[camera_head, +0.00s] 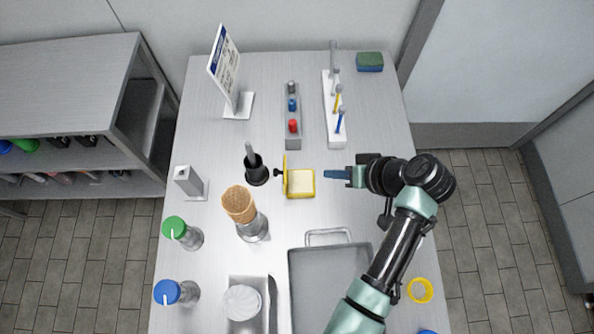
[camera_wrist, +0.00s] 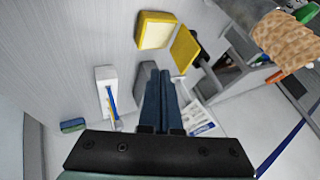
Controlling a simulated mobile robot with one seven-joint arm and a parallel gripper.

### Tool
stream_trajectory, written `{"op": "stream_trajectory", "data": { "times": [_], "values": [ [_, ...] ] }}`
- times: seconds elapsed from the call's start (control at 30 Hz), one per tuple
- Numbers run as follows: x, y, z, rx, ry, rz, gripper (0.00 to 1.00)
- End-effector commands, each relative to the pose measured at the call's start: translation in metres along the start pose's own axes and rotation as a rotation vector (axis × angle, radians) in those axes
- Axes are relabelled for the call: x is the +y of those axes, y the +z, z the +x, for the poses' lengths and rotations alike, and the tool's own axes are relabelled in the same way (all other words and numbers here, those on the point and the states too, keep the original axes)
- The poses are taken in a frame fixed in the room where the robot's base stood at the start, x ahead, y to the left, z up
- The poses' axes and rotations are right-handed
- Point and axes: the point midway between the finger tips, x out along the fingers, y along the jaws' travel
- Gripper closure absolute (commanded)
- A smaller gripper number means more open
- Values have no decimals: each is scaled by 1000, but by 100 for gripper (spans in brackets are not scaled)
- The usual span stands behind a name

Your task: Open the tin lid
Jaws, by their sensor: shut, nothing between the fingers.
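A small yellow tin (camera_head: 301,184) sits on the table, its pale inside showing. Its yellow lid (camera_head: 285,172) stands up steeply along the tin's left side, open. In the wrist view the tin (camera_wrist: 155,31) is at the top and the lid (camera_wrist: 185,51) is swung out to its right. My gripper (camera_head: 327,175) is to the right of the tin, its blue fingers pointing left, apart from both tin and lid. In the wrist view my gripper (camera_wrist: 160,75) has its fingers together with nothing between them.
A black holder (camera_head: 256,172) stands just left of the lid. A grey rack (camera_head: 292,128) and a white rack (camera_head: 334,118) are behind the tin. A grey tray (camera_head: 325,285) lies in front.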

Motion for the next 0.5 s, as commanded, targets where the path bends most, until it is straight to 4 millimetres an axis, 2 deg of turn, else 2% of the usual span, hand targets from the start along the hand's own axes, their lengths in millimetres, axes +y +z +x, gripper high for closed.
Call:
{"op": "stream_trajectory", "data": {
  "times": [0.2, 0.4, 0.5],
  "values": [
    [-2, 1, 46, -6, -3, 2, 100],
    [-1, 1, 82, -6, -1, 1, 100],
    [-21, -2, 84, -5, -1, -2, 100]
  ]
}}
